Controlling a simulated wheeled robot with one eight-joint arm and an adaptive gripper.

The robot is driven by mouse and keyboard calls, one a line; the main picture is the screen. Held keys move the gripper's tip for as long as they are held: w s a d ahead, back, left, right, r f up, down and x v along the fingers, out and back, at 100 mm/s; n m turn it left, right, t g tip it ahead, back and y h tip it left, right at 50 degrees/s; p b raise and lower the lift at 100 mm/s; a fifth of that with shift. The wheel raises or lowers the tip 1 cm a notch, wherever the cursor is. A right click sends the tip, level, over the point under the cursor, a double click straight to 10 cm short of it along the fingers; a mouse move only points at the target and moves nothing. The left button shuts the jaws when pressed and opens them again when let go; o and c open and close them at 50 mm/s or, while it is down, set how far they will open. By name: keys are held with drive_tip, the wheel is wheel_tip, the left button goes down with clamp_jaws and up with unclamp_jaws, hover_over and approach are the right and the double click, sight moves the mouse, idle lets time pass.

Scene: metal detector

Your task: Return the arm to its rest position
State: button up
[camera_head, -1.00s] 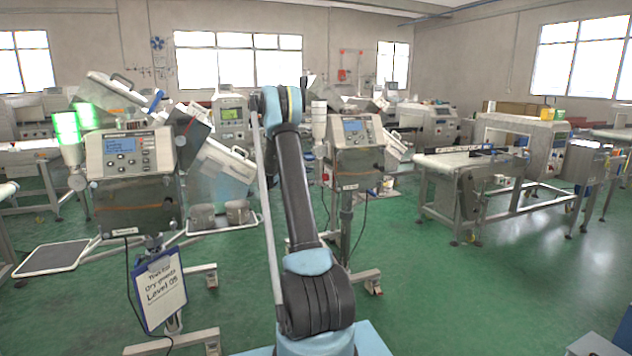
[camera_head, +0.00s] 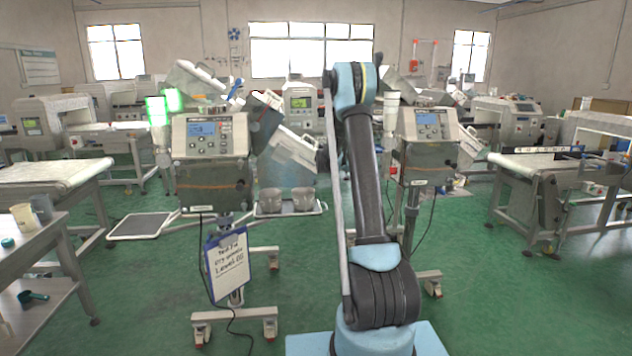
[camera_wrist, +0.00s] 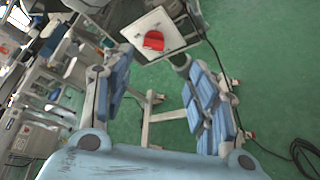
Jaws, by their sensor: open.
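My arm stands folded upright at the centre right of the head view, with its blue elbow joint (camera_head: 352,90) at the top and its blue base at the bottom. My gripper is hidden behind the arm in that view. In the wrist view my gripper (camera_wrist: 156,62) has its two blue-padded fingers spread wide apart, with nothing held between them.
Metal detector machines on stands (camera_head: 212,150) (camera_head: 430,140) stand beyond my arm. A clipboard (camera_head: 228,264) hangs from the left one. A table with cups (camera_head: 32,235) is at far left, conveyors (camera_head: 545,165) at right. Green floor (camera_head: 130,300) is open in front. A cable (camera_wrist: 300,150) lies at lower right.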

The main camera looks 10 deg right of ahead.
drive_tip(key=s+a+r+m+y, duration=0.2)
drive_tip(key=s, duration=0.8)
drive_tip(key=s+a+r+m+g+y, duration=0.1)
drive_tip(key=s+a+r+m+y, duration=0.15)
drive_tip(key=s, duration=0.75)
drive_tip(key=s+a+r+m+y, duration=0.1)
drive_tip(key=s+a+r+y, duration=0.1)
drive_tip(key=s, duration=0.8)
drive_tip(key=s+a+f+m+y, duration=0.2)
drive_tip(key=s+a+f, duration=0.2)
drive_tip(key=s, duration=0.6)
drive_tip(key=s+a+f+m+y, duration=0.2)
drive_tip(key=s+a+f, duration=0.3)
drive_tip(key=s, duration=0.6)
drive_tip(key=s+a+f+m+g+y, duration=0.1)
drive_tip(key=s+a+f, duration=0.4)
drive_tip(key=s, duration=0.6)
drive_tip(key=shift+f+m+y, duration=0.15)
drive_tip(key=shift+m+y, duration=0.4)
drive_tip(key=shift+y, duration=0.5)
